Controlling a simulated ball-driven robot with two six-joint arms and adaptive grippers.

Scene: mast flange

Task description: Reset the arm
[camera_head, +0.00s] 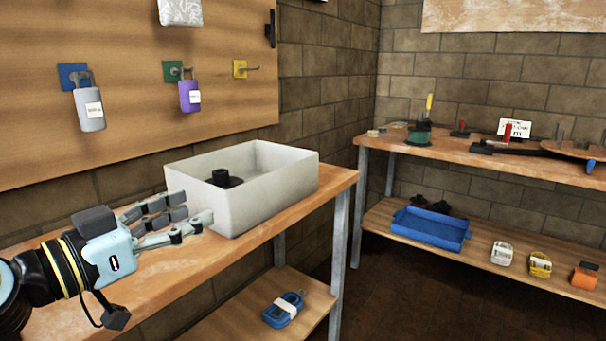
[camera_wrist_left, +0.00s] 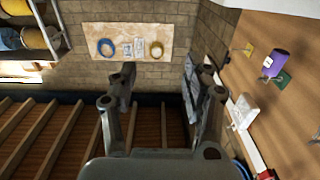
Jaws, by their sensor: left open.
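My left gripper (camera_head: 192,216) is open and empty in the head view. It is above the wooden bench (camera_head: 150,279), just left of a white open box. In the left wrist view the two fingers (camera_wrist_left: 160,85) stand apart with nothing between them. My left arm comes in from the lower left. My right gripper is in neither view.
The white box (camera_head: 275,190) holds a dark flanged part (camera_head: 222,178). Grey (camera_head: 90,110) and purple (camera_head: 189,96) padlocks hang on the wall board. A blue tray (camera_head: 430,229) sits on a lower shelf at right. Dark floor lies between the benches.

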